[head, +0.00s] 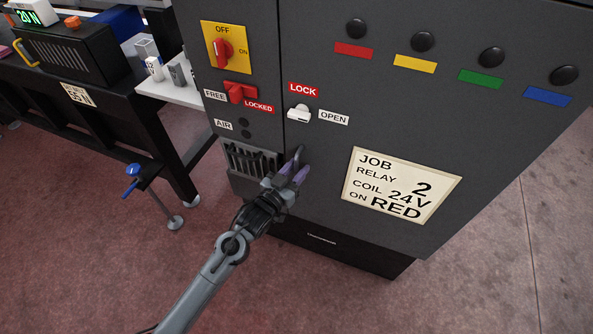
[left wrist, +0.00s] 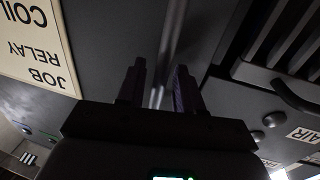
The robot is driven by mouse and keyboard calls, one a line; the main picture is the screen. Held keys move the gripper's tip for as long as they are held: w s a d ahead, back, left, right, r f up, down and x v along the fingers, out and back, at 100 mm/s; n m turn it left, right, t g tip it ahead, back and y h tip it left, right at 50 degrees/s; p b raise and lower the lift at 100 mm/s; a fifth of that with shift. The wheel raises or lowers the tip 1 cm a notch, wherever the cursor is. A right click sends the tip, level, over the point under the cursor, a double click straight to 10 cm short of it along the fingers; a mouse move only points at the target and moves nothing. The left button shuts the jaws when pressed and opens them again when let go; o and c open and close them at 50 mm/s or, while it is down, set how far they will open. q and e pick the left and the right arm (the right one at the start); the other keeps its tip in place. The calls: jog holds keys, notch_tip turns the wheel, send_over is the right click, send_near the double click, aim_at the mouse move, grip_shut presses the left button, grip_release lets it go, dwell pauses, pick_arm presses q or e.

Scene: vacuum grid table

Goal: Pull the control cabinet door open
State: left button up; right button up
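The dark grey control cabinet (head: 262,60) fills the middle of the head view. Its door (head: 330,50), right of a vertical seam, looks closed. A bar handle (head: 298,156) stands near the seam, low on the door; its lower part is hidden by my gripper. My left gripper (head: 289,174) is at this handle, its purple fingers pointing at the door. In the left wrist view the metallic bar (left wrist: 173,35) runs between the two fingers, with a gap visible; contact is unclear. The white latch (head: 300,114) sits beside the OPEN label. My right gripper is out of view.
A red lever (head: 240,92) sits between FREE and LOCKED labels, below a red OFF/ON switch (head: 223,51). Several black buttons (head: 423,42) and a job card (head: 401,187) are on the door. A bench (head: 110,110) stands left. The floor in front is clear.

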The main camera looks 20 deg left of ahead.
pick_arm(q)
jog(key=shift+c, duration=0.3)
grip_shut()
